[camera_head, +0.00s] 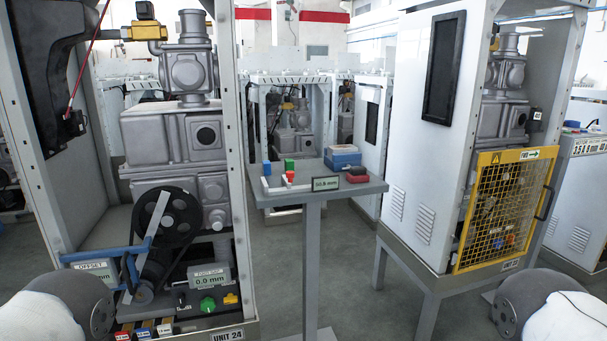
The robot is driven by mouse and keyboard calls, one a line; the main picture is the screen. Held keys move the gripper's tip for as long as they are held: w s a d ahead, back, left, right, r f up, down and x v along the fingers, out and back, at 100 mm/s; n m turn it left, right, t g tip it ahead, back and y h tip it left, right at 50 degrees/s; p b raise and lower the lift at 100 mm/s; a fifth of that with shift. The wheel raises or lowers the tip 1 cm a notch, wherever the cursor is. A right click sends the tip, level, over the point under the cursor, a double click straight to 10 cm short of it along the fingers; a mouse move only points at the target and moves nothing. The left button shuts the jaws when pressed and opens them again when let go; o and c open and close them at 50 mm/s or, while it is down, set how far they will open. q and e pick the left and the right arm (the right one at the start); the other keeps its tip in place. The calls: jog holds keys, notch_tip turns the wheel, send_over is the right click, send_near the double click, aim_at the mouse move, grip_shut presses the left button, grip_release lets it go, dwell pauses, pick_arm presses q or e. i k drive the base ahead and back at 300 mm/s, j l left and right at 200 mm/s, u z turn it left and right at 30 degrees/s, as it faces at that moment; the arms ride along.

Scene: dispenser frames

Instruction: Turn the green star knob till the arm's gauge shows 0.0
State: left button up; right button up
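The green star knob (207,304) sits low at the front of the open cabinet marked UNIT 24, between a black knob (181,299) and a yellow knob (230,299). Just above it, a small gauge plate (209,277) appears to read 0.0 mm; its label is too small to read surely. To the left, a second plate (94,267), which seems to say OFFSET, is partly hidden by a blue handle, so its number is unclear. A slanted grey arm (147,238) crosses the black belt pulley (176,217). Parts of my arms fill both lower corners; neither gripper shows.
A grey stand (314,196) with colored blocks, a blue box (343,157) and a plate is right of the cabinet. A yellow mesh guard (505,210) covers UNIT 23's front. A blue handle (100,254) juts across the left cabinet's front.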

aim_at(207, 305)
jog(key=i+l+u, duration=0.1)
jog(key=u, duration=0.25)
jog(key=l+u, duration=0.45)
jog(key=u, duration=0.25)
jog(key=i+l, duration=0.05)
